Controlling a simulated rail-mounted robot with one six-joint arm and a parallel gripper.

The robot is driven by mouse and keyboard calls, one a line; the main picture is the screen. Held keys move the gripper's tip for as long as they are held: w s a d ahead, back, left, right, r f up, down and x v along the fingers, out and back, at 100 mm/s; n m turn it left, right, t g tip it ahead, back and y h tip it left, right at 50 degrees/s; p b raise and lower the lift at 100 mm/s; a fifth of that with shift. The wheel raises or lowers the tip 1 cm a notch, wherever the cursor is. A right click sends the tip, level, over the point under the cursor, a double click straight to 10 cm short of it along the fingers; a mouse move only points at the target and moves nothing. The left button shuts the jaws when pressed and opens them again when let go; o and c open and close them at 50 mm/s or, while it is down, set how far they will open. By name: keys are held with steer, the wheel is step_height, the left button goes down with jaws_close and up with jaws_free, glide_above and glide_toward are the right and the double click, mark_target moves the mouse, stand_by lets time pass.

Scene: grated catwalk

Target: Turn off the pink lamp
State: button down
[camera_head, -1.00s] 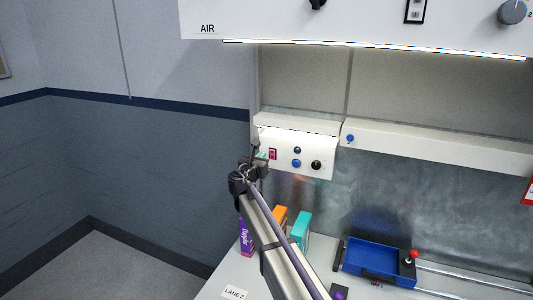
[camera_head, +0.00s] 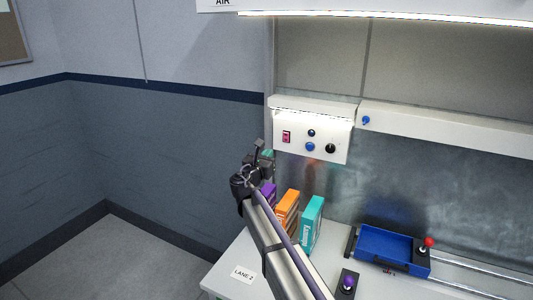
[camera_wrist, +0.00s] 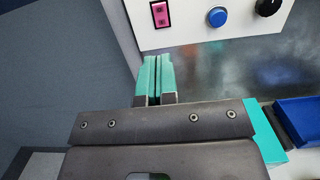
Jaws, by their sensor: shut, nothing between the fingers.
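A pink rocker switch (camera_head: 286,137) sits at the left of a white control box (camera_head: 340,150) on the back wall; it also shows in the wrist view (camera_wrist: 160,14). No separate pink lamp is plain to see; whether the switch is lit I cannot tell. My gripper (camera_wrist: 155,76) is shut and empty, its teal fingers side by side, below the pink switch in the wrist view and apart from it. In the head view my gripper (camera_head: 267,155) is left of and below the switch.
Purple, orange (camera_head: 287,208) and teal (camera_head: 312,224) boxes stand on the bench below. A blue tray (camera_head: 385,243) with a red-knobbed lever (camera_head: 428,243) lies to the right. A purple knob (camera_head: 348,283) is at the front. A white ledge (camera_head: 440,130) runs along the wall.

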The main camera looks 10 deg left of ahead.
steer(key=f, duration=0.1)
steer(key=p, duration=0.2)
glide_toward(287, 135)
steer(key=x, duration=0.7)
steer(key=shift+w+a, duration=0.1)
steer(key=shift+w, duration=0.25)
